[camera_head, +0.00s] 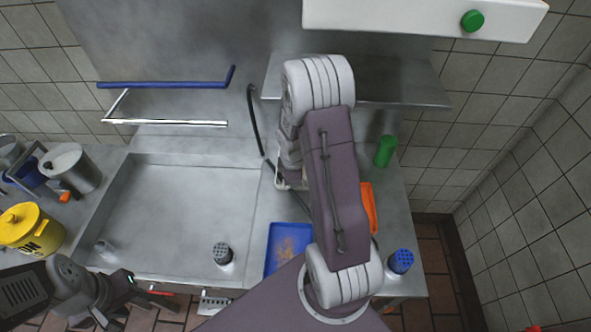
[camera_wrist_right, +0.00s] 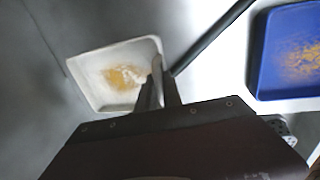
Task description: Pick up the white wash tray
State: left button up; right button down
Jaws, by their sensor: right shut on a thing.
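The white wash tray (camera_wrist_right: 98,72) has a yellow-brown stain inside and shows tilted in the right wrist view. My right gripper (camera_wrist_right: 157,88) is shut on the tray's near right rim. In the head view my right arm covers most of the tray and gripper; only a small pale piece shows beside the arm, and I cannot tell which part it is. My left gripper (camera_head: 150,297) is at the lower left, by the counter's front edge, away from the tray. I cannot tell whether its jaws are open.
A blue tray (camera_head: 274,260) with a brown stain lies on the counter right of the sink (camera_head: 150,225). An orange tray (camera_head: 369,205), a green cup (camera_head: 385,151) and a blue-topped shaker (camera_head: 401,261) stand farther right. A yellow pot (camera_head: 35,232) is at left.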

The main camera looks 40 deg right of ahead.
jog(key=shift+r, duration=0.1)
dwell(0.4)
notch_tip(320, 180, up, 4)
jog(key=shift+r+p, duration=0.25)
jog(key=shift+p, duration=0.25)
jog(key=s+d+r, duration=0.2)
jog(key=s+r, duration=0.4)
jog(key=s, duration=0.5)
jog(key=shift+s+r, duration=0.2)
jog(key=shift+s, duration=0.05)
